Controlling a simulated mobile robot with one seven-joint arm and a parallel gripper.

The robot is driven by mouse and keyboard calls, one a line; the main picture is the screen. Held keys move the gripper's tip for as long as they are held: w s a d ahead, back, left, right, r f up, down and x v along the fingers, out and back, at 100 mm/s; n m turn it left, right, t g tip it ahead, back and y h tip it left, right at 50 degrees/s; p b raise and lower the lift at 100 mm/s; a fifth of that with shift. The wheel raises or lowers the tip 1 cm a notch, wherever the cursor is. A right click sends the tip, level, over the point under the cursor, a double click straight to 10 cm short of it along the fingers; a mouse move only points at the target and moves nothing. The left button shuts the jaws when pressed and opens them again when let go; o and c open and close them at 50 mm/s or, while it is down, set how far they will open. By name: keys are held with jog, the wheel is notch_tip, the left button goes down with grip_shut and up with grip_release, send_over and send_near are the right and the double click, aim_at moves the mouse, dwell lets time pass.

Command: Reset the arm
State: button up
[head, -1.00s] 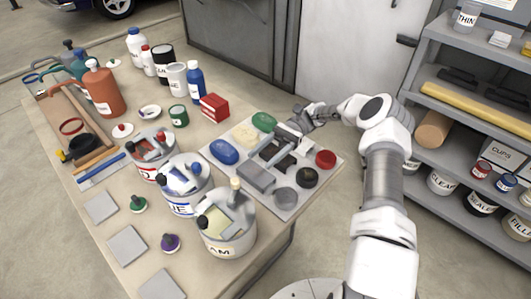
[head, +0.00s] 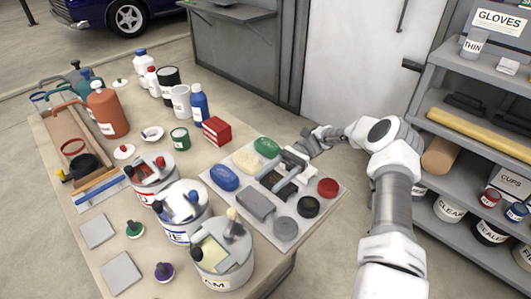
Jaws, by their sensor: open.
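My arm reaches in from the lower right, and my gripper (head: 293,168) is at its far end, over the back right part of the light tray on the table. The gripper is seen small and from above. Its jaws are open, with dark and grey items below and beside them. I cannot tell whether it touches any of them. Nothing is clearly held.
The tray (head: 318,208) holds blue, cream, green, red, black and grey pieces. Labelled buckets (head: 218,283), bottles (head: 108,112) and a red box (head: 216,131) crowd the table (head: 85,211). A stocked shelf (head: 458,148) stands right of my arm. Floor shows behind the table.

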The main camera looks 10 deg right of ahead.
jog(key=shift+r, duration=0.1)
jog(key=s+a+r+n+t+h+p, duration=0.1)
jog(key=s+r+n+t+h, duration=0.15)
jog(key=r+h, duration=0.35)
jog(key=s+a+r+n+t+h, duration=0.1)
jog(key=s+r+n+t+h, duration=0.2)
jog(key=r, duration=0.4)
jog(key=s+d+r+n+t+h, duration=0.2)
jog(key=s+r+t, duration=0.3)
jog(key=s, duration=0.3)
jog(key=s+d+r+n+t+h+p, duration=0.1)
jog(key=s+d+r+n+t+h, duration=0.1)
jog(key=s+d+r+t, duration=0.3)
jog(key=s+r+t, duration=0.1)
jog(key=s+t, duration=0.1)
jog(key=s, duration=0.1)
jog(key=shift+h, duration=0.3)
